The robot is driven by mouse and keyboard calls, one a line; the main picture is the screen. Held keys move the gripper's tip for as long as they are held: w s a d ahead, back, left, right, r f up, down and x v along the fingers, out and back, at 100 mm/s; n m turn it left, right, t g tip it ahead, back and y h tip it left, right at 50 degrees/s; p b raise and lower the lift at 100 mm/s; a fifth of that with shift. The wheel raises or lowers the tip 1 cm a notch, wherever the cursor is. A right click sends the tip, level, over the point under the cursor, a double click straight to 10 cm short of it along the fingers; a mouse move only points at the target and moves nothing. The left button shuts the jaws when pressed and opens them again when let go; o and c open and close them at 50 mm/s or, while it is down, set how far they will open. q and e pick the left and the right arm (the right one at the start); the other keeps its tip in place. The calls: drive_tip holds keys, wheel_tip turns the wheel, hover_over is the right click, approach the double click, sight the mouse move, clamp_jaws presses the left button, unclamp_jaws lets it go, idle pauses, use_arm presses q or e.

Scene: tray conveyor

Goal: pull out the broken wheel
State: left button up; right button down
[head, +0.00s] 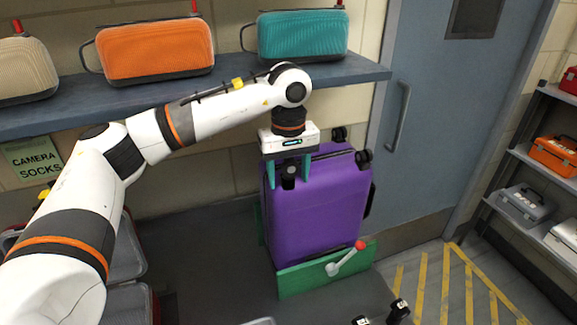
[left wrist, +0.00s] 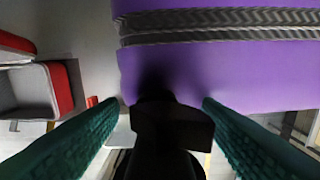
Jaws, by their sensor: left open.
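A purple suitcase (head: 315,215) stands wheels-up in a green holder (head: 310,278). Two black wheels, one at the back (head: 339,133) and one at the right (head: 363,157), show on its top. My left gripper (head: 289,176) points down at the suitcase's near left top corner, with its teal fingers open. A black wheel (head: 289,183) shows between the fingers; the wrist view shows its dark block (left wrist: 172,125) between the left gripper's fingertips (left wrist: 165,112), with gaps on both sides. Whether this wheel is broken cannot be told.
A red-knobbed lever (head: 345,258) is on the holder's front. A blue shelf (head: 190,88) with orange and teal cases is behind my arm. Small black pieces (head: 398,310) lie at the bottom edge. A blue door (head: 445,120) stands at the right.

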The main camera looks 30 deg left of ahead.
sight(289, 159)
use_arm(q)
drive_tip(key=c, duration=1.1)
drive_tip(key=shift+r, duration=0.1)
drive_tip(key=shift+c, duration=0.2)
drive_tip(key=shift+r, duration=0.1)
drive_tip(key=shift+r+p, duration=1.05)
drive_tip(key=shift+r, duration=0.5)
drive_tip(key=shift+r+p, duration=0.7)
drive_tip(key=shift+r, duration=0.4)
drive_tip(key=shift+r, duration=0.1)
drive_tip(key=shift+r+p, duration=1.2)
drive_tip(key=shift+r, duration=0.75)
